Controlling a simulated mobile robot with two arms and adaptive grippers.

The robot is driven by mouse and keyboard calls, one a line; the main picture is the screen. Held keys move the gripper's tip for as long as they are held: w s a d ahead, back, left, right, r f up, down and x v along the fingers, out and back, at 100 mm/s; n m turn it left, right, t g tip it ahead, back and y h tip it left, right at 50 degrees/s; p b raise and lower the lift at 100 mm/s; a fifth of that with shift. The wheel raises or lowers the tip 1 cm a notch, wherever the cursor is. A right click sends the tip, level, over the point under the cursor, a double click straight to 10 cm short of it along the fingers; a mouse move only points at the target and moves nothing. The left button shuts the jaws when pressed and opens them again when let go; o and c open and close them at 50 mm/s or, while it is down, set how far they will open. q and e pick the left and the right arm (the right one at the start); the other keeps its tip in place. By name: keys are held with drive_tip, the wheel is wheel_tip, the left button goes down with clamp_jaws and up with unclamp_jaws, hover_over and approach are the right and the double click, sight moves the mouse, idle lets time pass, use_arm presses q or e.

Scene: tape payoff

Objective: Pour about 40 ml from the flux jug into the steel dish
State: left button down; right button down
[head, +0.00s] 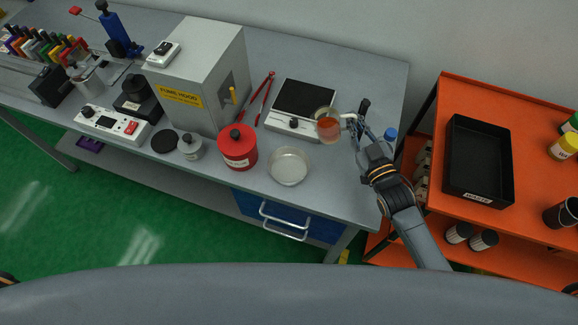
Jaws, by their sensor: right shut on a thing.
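The flux jug (328,129) is a small clear vessel with amber liquid in it. It shows at the front right corner of the hotplate-like device. My right gripper (350,124) comes from the right and is shut on the jug's right side. The jug looks about upright; I cannot tell if it is lifted clear. The steel dish (289,166) is a round, shallow, pale dish on the grey bench, below and left of the jug. It looks empty. My left gripper is not in view.
A red canister (238,147) stands just left of the dish. Red tongs (264,97) and a black-topped device (304,104) lie behind. An orange cart (470,92) with a black tray (452,160) stands right.

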sight(335, 130)
drive_tip(key=shift+s+a+f+n+b, duration=0.1)
drive_tip(key=shift+s+a+n+b, duration=0.05)
drive_tip(key=shift+a+n+b, duration=0.15)
drive_tip(key=shift+s+a+r+n+t+y+b, duration=0.15)
drive_tip(key=shift+s+a+n+y+b, duration=0.2)
drive_tip(key=shift+a+n+b, duration=0.6)
drive_tip(key=shift+s+a+r+n+t+y+b, duration=0.2)
drive_tip(key=shift+s+n+b, duration=0.25)
drive_tip(key=shift+n, duration=1)
drive_tip(key=shift+s+a+r+n+t+y+b, duration=0.15)
drive_tip(key=shift+s+a+n+y+b, duration=0.3)
drive_tip(key=shift+n+b, duration=0.55)
drive_tip(key=shift+s+a+r+n+y+b, duration=0.15)
drive_tip(key=shift+a+r+n+b, duration=0.1)
drive_tip(key=shift+n, duration=0.55)
drive_tip(key=shift+w+a+r+n+y+b, duration=0.1)
drive_tip(key=shift+a+n+y+b, duration=0.1)
drive_tip(key=shift+n, duration=0.6)
drive_tip(key=shift+s+a+f+n+b, duration=0.15)
drive_tip(key=shift+s+a+n+b, duration=0.2)
drive_tip(key=shift+n+b, duration=0.35)
